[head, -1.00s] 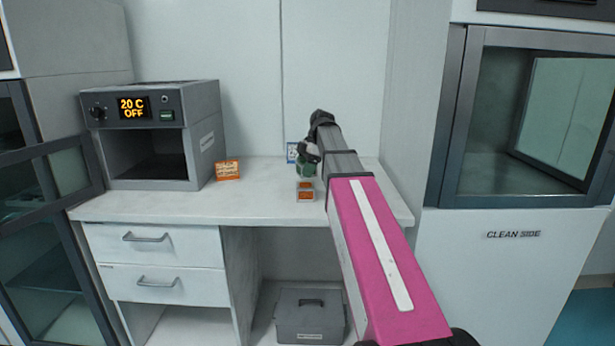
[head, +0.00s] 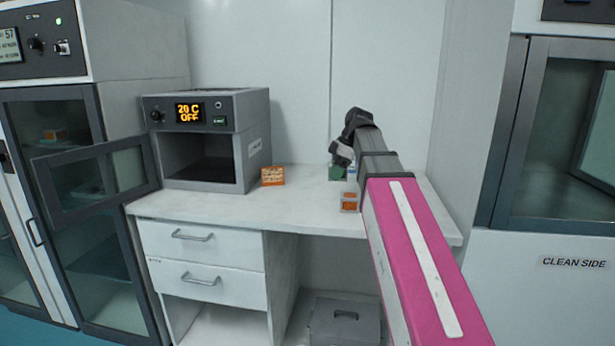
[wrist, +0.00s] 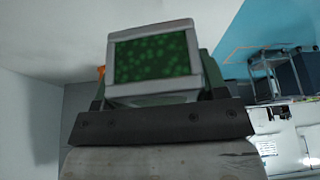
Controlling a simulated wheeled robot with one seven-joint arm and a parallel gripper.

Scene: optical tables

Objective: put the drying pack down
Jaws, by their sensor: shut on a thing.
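The drying pack is a clear, pale-framed box of green beads (wrist: 152,57), large in the wrist view. My gripper (wrist: 155,92) is shut on it, with a dark finger at each side. In the head view the green pack (head: 337,172) shows small beneath my gripper (head: 340,160), over the back right part of the white bench (head: 300,212). I cannot tell whether it touches the bench top. My arm hides the bench's right part.
An orange-filled pack (head: 349,202) stands on the bench, just in front of the held pack. The bench's middle front is clear.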

